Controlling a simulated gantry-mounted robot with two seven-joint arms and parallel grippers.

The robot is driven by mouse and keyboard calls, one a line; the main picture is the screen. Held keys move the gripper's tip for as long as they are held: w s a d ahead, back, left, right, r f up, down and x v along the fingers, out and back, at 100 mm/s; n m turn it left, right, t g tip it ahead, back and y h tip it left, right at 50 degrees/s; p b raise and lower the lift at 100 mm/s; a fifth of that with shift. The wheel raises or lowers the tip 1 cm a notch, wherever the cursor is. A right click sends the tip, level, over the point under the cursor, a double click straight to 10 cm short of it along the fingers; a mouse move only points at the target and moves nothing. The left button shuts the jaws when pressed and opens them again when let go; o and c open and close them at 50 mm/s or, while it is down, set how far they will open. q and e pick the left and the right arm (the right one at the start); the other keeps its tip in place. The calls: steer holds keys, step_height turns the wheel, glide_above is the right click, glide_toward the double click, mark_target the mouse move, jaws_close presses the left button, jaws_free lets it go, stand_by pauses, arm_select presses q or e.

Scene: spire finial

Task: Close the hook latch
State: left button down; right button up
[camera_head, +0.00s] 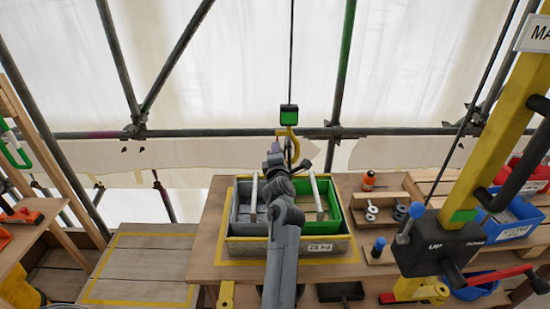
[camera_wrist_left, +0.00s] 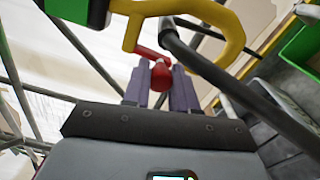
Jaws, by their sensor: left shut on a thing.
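The yellow hook (camera_head: 291,135) hangs from a black and green block (camera_head: 289,114) on a cable above the bins. In the left wrist view the hook (camera_wrist_left: 237,35) curves across the top, with a dark bar (camera_wrist_left: 200,65) passing through it. The red latch (camera_wrist_left: 161,78) reaches from the hook's end down between my fingers. My left gripper (camera_head: 275,157), also in the left wrist view (camera_wrist_left: 160,72), is shut on the latch's rounded red end. I cannot tell whether the latch spans the hook's mouth. My right gripper is not in view.
A grey bin (camera_head: 245,222) and a green bin (camera_head: 329,222) with pale handles stand in a tray (camera_head: 250,248) on the wooden bench below. A yellow post with a control box (camera_head: 436,243) and red-handled crank stands at the right. Scaffold poles cross behind.

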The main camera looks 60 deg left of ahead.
arm_select(q)
steer(key=shift+w+n, duration=0.1)
steer(key=shift+n, duration=0.3)
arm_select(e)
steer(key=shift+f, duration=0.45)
arm_select(q)
steer(key=c, duration=0.9)
jaws_free()
steer(key=shift+d, duration=0.15)
